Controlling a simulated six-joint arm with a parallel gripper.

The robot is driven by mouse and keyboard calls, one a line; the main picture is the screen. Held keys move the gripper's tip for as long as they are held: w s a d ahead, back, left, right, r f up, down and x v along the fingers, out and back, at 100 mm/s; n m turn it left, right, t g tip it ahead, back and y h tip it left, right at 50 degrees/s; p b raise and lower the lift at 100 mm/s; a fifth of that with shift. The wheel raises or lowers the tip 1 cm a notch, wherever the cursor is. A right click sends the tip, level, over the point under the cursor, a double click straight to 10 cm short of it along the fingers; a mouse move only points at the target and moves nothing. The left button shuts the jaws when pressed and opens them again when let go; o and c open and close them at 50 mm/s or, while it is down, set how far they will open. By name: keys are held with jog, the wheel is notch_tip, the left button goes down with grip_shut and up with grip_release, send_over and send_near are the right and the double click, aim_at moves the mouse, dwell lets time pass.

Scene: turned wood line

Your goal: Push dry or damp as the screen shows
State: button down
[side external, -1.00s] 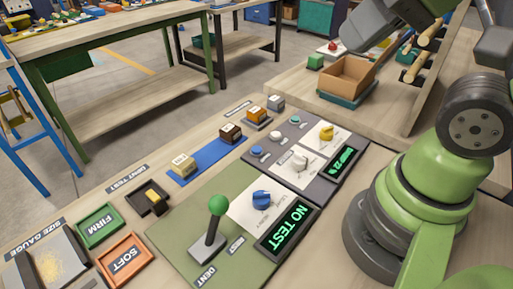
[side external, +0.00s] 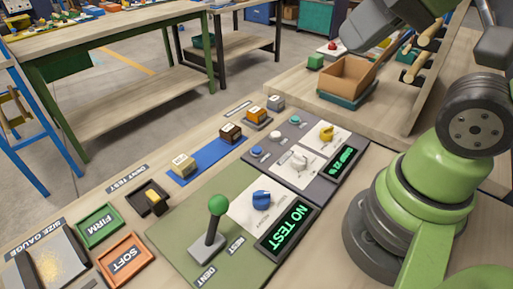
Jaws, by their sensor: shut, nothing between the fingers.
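The dark grey panel (side external: 312,180) at centre holds a blue button (side external: 257,152) at its near left and a teal button (side external: 295,119) at its far end. Their labels are too small to read. Its small screen (side external: 346,162) glows green with a short line of text, perhaps ending in a percent figure; I cannot read it surely. A white knob (side external: 300,161) and a yellow knob (side external: 326,133) sit between buttons and screen. My gripper (side external: 348,47) is at the top right, raised and shut, apart from the buttons; its fingertips are hard to make out.
A green panel (side external: 180,233) with a lever (side external: 217,207), a blue knob (side external: 262,199) and a "NO TEST" screen (side external: 288,228) lies nearer. Marked wood blocks (side external: 183,164) stand on a blue strip. Green (side external: 99,227) and orange (side external: 125,261) trays lie left. A cardboard box (side external: 347,78) stands behind.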

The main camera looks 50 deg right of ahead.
jog(key=m+y, duration=0.3)
jog(key=m, duration=3.1)
send_over(258, 147)
notch_tip(258, 147, down, 18)
jog(key=shift+f, duration=0.1)
jog(key=shift+f, duration=0.1)
jog(key=shift+f, duration=4.3)
